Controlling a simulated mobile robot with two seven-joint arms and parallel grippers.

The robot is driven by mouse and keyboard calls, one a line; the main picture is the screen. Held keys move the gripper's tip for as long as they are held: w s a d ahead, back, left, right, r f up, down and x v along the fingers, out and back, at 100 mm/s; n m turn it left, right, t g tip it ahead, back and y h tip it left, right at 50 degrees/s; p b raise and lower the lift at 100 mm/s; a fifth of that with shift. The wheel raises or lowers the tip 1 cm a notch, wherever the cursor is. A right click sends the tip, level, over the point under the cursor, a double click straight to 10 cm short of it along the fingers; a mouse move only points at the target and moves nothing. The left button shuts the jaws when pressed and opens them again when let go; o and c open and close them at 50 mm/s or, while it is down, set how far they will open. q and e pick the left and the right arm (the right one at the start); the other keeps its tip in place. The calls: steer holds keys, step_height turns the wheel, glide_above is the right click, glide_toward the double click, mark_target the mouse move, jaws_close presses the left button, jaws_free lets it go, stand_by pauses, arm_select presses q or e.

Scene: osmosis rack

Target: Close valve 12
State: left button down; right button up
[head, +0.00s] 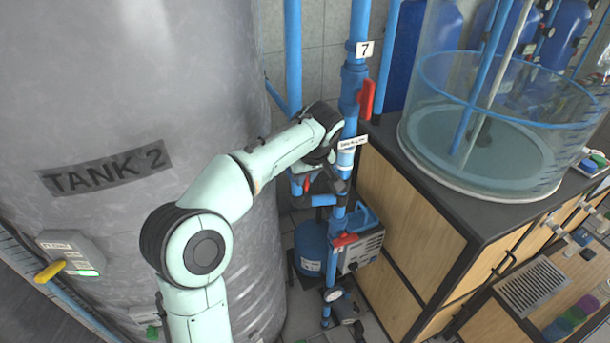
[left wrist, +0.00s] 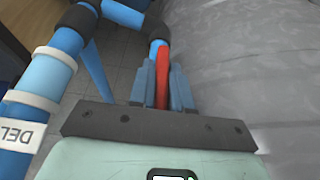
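My left arm reaches in front of the tank to the blue pipes. In the left wrist view my left gripper (left wrist: 162,88) has its two blue-grey fingers close together, one on each side of a red valve handle (left wrist: 163,62). The handle fills the narrow gap between them. In the head view the gripper (head: 318,182) is small and partly hidden by my wrist, and a bit of red handle shows at its left. No number 12 can be read in either view, so I cannot tell by label which valve this is. My right gripper is not in view.
A grey tank marked TANK 2 (head: 105,172) stands at the left. A labelled blue pipe (left wrist: 42,90) runs close beside the gripper. Other red valve handles are at label 7 (head: 366,97) and lower down (head: 345,240). A wooden cabinet (head: 410,225) bounds the right.

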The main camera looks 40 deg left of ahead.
arm_select(q)
steer(key=g+y, duration=0.1)
steer(key=g, duration=0.2)
steer(key=shift+w+d+m+y, duration=0.1)
steer(key=shift+m+y, duration=0.2)
steer(key=shift+m, duration=0.1)
steer(key=shift+g+y, duration=0.6)
steer(key=shift+g, duration=0.3)
steer(key=c, duration=1.1)
jaws_free()
steer(key=shift+c, duration=0.2)
steer(key=shift+r, duration=0.1)
